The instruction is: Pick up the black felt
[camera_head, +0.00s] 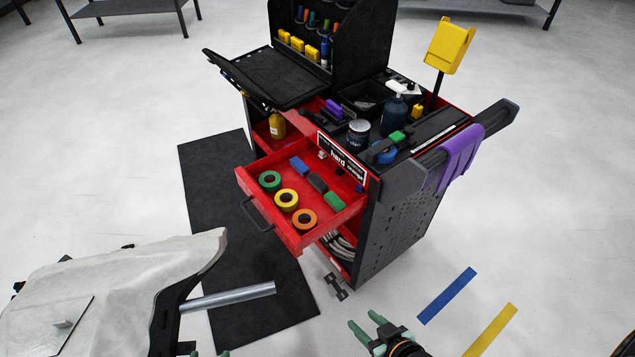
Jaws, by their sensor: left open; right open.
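A small black block (318,183), which looks like the black felt, lies in the open red drawer (247,181) of the cart. It sits between a blue block (299,166) and a green block (335,201). My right gripper (365,323) has green fingers spread apart and empty, low in the picture, below and right of the drawer and apart from it. My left gripper (209,354) shows only its green fingertips at the bottom edge, set apart, with nothing seen between them.
Green (270,181), yellow (286,199) and orange (304,219) tape rolls lie in the drawer's front. A pale covered panel (120,275) and a metal tube (230,297) stand at the lower left. A purple cloth (460,157) hangs on the cart's right. Floor right of the cart is mostly clear.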

